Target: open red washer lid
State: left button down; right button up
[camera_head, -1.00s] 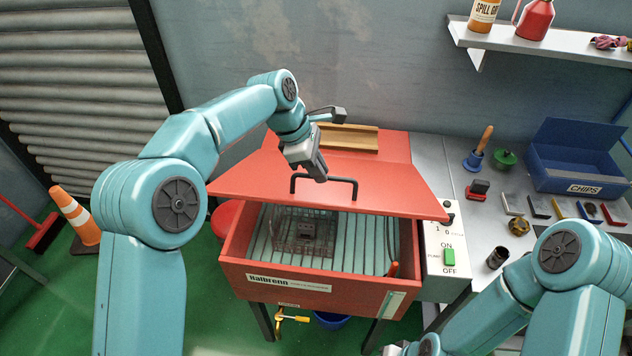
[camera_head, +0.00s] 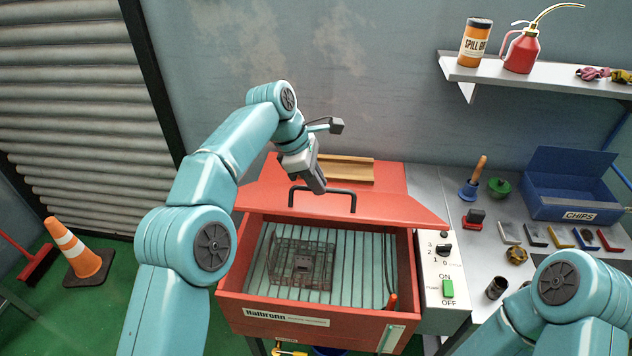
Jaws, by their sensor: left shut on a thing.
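The red washer (camera_head: 318,318) stands in front of me with its red lid (camera_head: 390,207) partly raised, tilted back over the rear of the tub. A black bar handle (camera_head: 342,191) is fixed on the lid. My left gripper (camera_head: 318,187) is shut on the handle near its middle. The open front shows a slatted floor with a wire basket (camera_head: 303,262) holding a small dark part. A red-handled tool (camera_head: 391,300) is in the tub's right side. My right arm is at the lower right; its gripper is out of the picture.
A control panel (camera_head: 443,270) with a green switch is right of the tub. The grey bench beyond holds a blue CHIPS bin (camera_head: 578,213), several small parts and a plunger-like tool (camera_head: 473,180). A shelf (camera_head: 540,82) is above. A traffic cone (camera_head: 75,250) stands left.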

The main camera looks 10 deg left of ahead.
pick_arm(q)
jog(key=shift+w+a+f, duration=0.1)
jog(key=shift+w+f, duration=0.05)
jog(key=shift+f, duration=0.25)
jog(key=c, duration=1.3)
grip_release()
jog(key=shift+c, duration=0.2)
jog(key=shift+o, duration=0.9)
jog(key=shift+w+f, duration=0.3)
jog(key=shift+w, duration=0.4)
jog(key=shift+s+r, duration=0.35)
jog(key=shift+s, duration=0.2)
jog(key=shift+w, duration=0.1)
pick_arm(e)
jog(key=shift+w+f, duration=0.1)
jog(key=shift+w, duration=0.1)
pick_arm(q)
jog(key=shift+w+f, duration=0.1)
pick_arm(e)
jog(key=shift+w, duration=0.1)
pick_arm(q)
jog(key=shift+r, duration=0.2)
